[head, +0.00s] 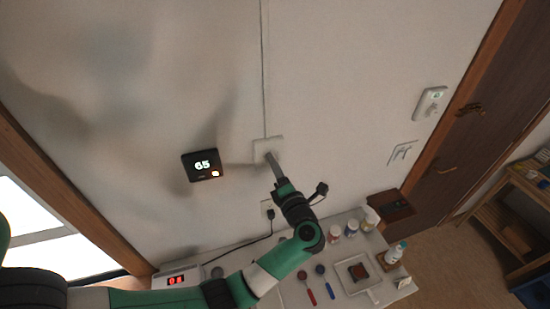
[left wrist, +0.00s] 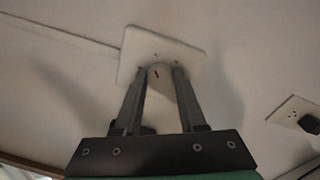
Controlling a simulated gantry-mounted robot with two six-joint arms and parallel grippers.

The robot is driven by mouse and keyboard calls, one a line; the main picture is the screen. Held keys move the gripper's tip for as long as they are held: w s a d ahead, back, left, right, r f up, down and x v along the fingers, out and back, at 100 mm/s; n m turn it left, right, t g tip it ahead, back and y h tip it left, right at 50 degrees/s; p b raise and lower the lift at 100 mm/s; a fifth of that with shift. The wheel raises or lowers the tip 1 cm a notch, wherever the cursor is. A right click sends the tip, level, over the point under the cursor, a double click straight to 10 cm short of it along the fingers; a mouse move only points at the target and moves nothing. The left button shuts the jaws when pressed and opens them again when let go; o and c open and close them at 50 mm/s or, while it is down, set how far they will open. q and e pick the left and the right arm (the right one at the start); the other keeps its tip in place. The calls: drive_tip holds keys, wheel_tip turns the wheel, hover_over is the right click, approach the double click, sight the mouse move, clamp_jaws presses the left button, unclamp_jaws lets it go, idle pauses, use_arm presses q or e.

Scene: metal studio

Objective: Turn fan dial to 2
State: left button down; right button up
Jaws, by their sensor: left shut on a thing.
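The fan dial's white square wall plate (head: 262,146) is on the wall near the middle of the head view, below a thin vertical conduit. It fills the upper middle of the left wrist view (left wrist: 190,52). A pale round dial (left wrist: 158,82) with a small red mark stands out from the plate. My left gripper (left wrist: 161,72) is shut on the dial, one finger on each side. In the head view the left gripper (head: 270,158) reaches up to the plate and hides the dial. I cannot read any numbers around it. My right gripper is not in view.
A black thermostat (head: 202,165) showing 65 is left of the plate. An outlet (head: 266,205) with a black plug is below. A switch plate (head: 403,152) and another wall device (head: 430,103) are right. A cluttered white table (head: 335,253) is below; the nearby wall is bare.

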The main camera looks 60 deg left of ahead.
use_arm(q)
drive_tip(key=shift+m+p, duration=0.65)
drive_tip(key=shift+m, duration=0.35)
drive_tip(key=shift+c, duration=2.4)
unclamp_jaws()
drive_tip(key=shift+d, duration=0.1)
drive_tip(key=s+d+b, duration=0.1)
drive_tip(key=d+b, duration=0.2)
drive_tip(key=d, duration=0.8)
drive_tip(key=shift+d+f, duration=0.2)
drive_tip(key=shift+f, duration=0.15)
